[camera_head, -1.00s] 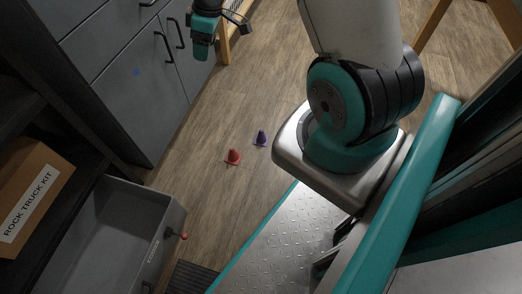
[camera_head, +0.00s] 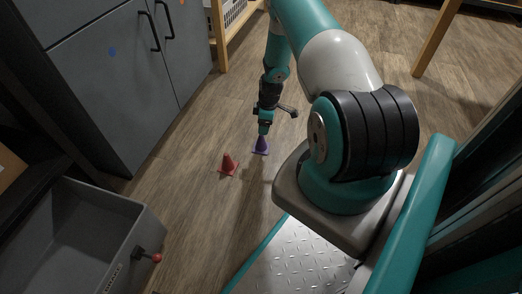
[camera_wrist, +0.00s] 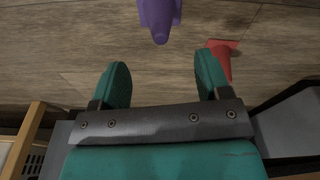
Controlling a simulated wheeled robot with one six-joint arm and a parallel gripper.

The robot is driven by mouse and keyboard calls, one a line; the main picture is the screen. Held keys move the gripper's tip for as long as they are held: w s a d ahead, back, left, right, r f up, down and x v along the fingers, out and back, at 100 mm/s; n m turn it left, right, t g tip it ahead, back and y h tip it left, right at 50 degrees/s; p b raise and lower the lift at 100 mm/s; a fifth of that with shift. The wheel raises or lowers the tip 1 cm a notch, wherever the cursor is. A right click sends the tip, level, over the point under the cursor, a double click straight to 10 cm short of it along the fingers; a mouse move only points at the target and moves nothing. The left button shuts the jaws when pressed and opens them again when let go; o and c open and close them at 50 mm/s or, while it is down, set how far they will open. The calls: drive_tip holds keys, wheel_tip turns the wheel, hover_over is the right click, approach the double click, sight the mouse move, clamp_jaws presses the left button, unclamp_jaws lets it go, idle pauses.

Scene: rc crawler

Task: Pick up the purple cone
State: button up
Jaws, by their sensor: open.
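The purple cone (camera_head: 261,146) stands upright on the wooden floor in the head view. My gripper (camera_head: 264,131) is just above it, and its tip overlaps the top of the cone in this view. In the wrist view the purple cone (camera_wrist: 160,14) is at the top edge, partly cut off. There the two teal fingers of my gripper (camera_wrist: 160,84) are apart with nothing between them. The cone lies beyond the fingertips, roughly centred between them.
A red cone (camera_head: 229,164) stands on the floor to the left of the purple one; it also shows in the wrist view (camera_wrist: 220,58), near the right finger. Grey cabinets (camera_head: 110,90) stand at upper left.

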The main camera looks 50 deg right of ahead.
sight(261, 139)
drive_tip(key=f+b, duration=0.2)
drive_tip(key=f, duration=0.1)
drive_tip(key=f+b, duration=0.2)
drive_tip(key=f, duration=0.1)
drive_tip(key=w+f+b, duration=0.1)
drive_tip(key=f+b, duration=0.1)
drive_tip(key=f, duration=0.1)
drive_tip(key=shift+a+f+b, duration=0.3)
drive_tip(key=shift+a+f, duration=0.05)
drive_tip(key=shift+r, duration=0.1)
drive_tip(key=shift+c, duration=0.2)
drive_tip(key=c, duration=0.9)
